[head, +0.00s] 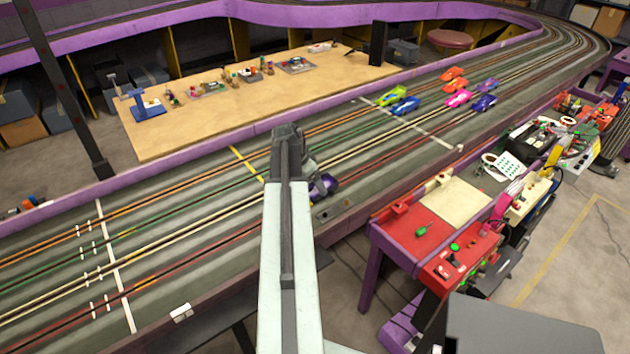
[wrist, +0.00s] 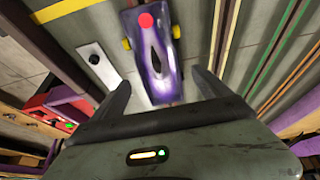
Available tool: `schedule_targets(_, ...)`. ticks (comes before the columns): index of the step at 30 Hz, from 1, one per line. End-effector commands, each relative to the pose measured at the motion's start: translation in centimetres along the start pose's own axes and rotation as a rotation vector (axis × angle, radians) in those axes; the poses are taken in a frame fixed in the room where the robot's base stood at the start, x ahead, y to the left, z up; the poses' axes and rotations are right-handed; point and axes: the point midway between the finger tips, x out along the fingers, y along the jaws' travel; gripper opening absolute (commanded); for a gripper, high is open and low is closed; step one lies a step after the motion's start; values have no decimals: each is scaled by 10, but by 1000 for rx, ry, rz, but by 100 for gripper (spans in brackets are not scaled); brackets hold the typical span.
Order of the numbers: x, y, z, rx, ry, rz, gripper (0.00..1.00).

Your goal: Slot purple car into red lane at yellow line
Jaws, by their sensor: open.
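The purple car (wrist: 158,65), with a red dot and yellow wheels, lies ahead of and partly between the fingertips of my gripper (wrist: 160,82). The gripper is open, with a finger on each side of the car. In the head view the car (head: 325,185) shows beside my arm's end, partly hidden. The yellow line (head: 246,162) crosses the track left of my arm; a yellow strip (wrist: 68,9) also shows beyond the car in the wrist view. The red lane (head: 385,160) is the near-side lane; a reddish slot shows under the car's rear. Whether the car sits in it, I cannot tell.
Several other cars (head: 458,98) stand farther along the track by a white line. A small pale plate (wrist: 98,66) lies left of the car in the wrist view. A red workbench (head: 420,235) stands at the near side, and a wooden table (head: 220,110) stands behind the track.

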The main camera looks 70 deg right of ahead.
Motion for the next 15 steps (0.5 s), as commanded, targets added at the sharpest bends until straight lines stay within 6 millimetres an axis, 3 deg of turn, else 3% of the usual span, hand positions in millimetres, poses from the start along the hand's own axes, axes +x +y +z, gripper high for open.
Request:
schedule_targets(1, -20, 1, -3, -1, 0, 0, 87)
schedule_targets(6, -43, 0, -2, -2, 0, 0, 87)
schedule_targets(15, -42, 0, 0, -1, 0, 0, 87)
